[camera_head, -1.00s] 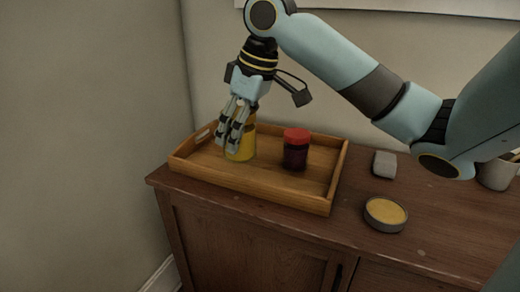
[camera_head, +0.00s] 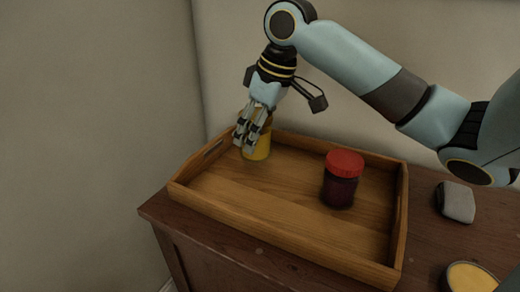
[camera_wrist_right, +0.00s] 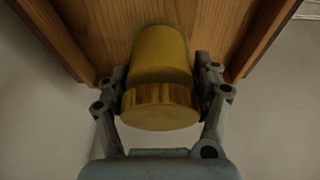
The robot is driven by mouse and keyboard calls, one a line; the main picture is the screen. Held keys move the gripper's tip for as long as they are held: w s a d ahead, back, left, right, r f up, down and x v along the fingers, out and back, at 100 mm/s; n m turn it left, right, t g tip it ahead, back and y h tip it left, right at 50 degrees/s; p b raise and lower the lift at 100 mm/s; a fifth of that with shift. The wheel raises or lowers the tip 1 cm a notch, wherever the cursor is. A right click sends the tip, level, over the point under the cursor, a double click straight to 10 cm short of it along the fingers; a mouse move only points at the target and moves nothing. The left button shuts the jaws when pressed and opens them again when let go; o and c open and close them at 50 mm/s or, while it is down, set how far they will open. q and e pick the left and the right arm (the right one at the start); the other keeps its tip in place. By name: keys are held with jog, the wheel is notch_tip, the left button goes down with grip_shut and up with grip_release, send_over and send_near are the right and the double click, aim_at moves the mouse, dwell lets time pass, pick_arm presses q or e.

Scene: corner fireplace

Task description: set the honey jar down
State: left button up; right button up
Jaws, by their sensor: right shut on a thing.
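The honey jar (camera_head: 261,147) is yellow and stands upright in the back left corner area of the wooden tray (camera_head: 290,236). My right gripper (camera_head: 246,136) is shut on it, reaching down from above. In the right wrist view the jar (camera_wrist_right: 160,60) with its gold lid (camera_wrist_right: 160,107) sits between the two fingers of the gripper (camera_wrist_right: 162,80), with the tray's wood behind it. The fingers hide part of the jar in the head view. I cannot tell whether its base touches the tray floor. My left gripper is not in view.
A dark jar with a red lid (camera_head: 343,178) stands on the right side of the tray. Right of the tray on the cabinet top (camera_head: 425,240) are a grey block (camera_head: 456,202) and a round tin with yellow contents (camera_head: 470,279). The tray's middle is clear.

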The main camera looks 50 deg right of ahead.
aim_at(256, 150)
notch_tip(256, 150, down, 4)
jog(key=shift+f+b, duration=0.1)
jog(key=shift+b, duration=0.35)
jog(key=shift+f, duration=0.25)
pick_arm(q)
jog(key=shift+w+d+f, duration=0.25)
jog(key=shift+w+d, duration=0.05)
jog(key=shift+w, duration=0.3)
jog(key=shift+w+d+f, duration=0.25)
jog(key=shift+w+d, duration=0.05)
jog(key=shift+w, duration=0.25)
pick_arm(e)
jog(key=o, duration=1.6)
jog(key=shift+c, duration=0.2)
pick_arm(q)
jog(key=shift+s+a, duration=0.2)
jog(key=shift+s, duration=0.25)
